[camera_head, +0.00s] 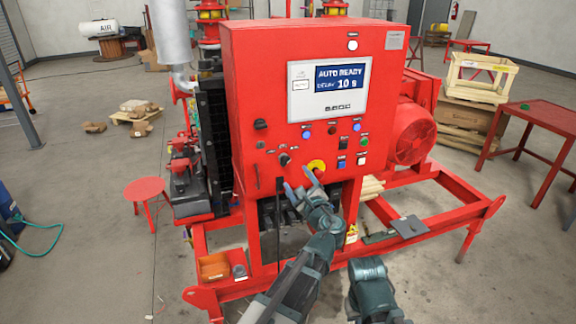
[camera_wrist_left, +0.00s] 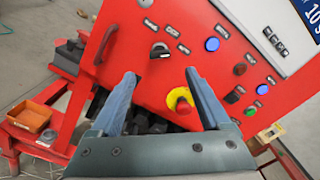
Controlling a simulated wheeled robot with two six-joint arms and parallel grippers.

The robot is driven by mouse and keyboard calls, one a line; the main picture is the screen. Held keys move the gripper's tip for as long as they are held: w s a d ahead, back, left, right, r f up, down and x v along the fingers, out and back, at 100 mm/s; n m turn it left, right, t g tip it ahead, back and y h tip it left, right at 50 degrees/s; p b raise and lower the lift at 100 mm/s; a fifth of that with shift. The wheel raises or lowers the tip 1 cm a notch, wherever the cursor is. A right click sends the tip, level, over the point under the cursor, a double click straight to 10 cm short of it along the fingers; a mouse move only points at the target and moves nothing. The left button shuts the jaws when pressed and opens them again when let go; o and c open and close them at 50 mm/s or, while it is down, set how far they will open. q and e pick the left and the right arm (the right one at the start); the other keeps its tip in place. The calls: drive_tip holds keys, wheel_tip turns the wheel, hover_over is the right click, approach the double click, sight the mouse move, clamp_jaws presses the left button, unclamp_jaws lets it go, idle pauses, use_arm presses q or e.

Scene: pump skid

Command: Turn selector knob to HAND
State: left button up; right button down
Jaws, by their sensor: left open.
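The black selector knob (camera_head: 284,159) is on the lower left of the red control panel (camera_head: 272,90), with small labels around it that are too small to read. It also shows in the left wrist view (camera_wrist_left: 159,51), with a pale mark on its face. My left gripper (camera_head: 300,184) is open and empty, below and in front of the knob. In the wrist view its fingertips (camera_wrist_left: 161,76) point at the panel on both sides of a line just below the knob, apart from it. The panel display (camera_head: 340,80) reads AUTO READY and DELAY 10 s. My right gripper's fingers are not seen.
A red emergency stop with a yellow ring (camera_wrist_left: 182,103) is close to the right finger, below and right of the knob. Blue lamps and small buttons (camera_wrist_left: 212,44) are further right. A vertical handle (camera_wrist_left: 105,45) is left of the knob. Red skid rails (camera_head: 440,222) run below.

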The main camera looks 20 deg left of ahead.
sight(287, 163)
use_arm(q)
drive_tip(key=x, duration=0.9)
drive_tip(key=shift+w+a, duration=0.2)
drive_tip(key=shift+w, duration=0.05)
clamp_jaws()
